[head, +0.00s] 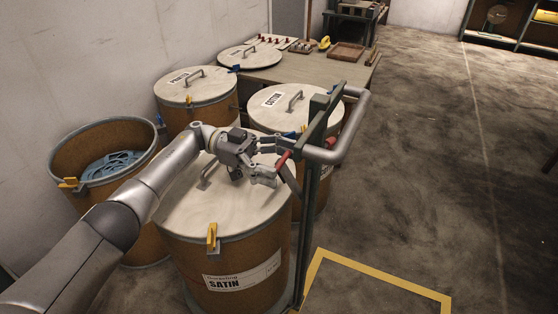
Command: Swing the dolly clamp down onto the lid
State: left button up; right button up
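The dolly has a dark upright frame (308,213) with a thick grey push handle (336,152), and stands at the right side of the front drum (215,258). That drum is brown, labelled SATIN, and wears a pale round lid (240,211) with a bar handle. The clamp's red grip (283,160) shows by the upright; a dark bar runs down from it, and the lid end is unclear. My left gripper (277,161) is above the lid's far right part, fingers apart, with the red grip near its fingertips. Contact cannot be told. My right gripper is out of view.
An open drum (70,165) with blue material inside stands left. Lidded drums (196,86) stand behind, one close beyond the gripper (296,104). A workbench (315,72) with trays is at the back.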

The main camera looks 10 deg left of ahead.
pick_arm(q)
jog(key=o, duration=0.4)
jog(key=shift+f, duration=0.3)
jog(key=shift+r, duration=0.2)
notch_tip(320, 180, up, 10)
jog(key=shift+f, duration=0.1)
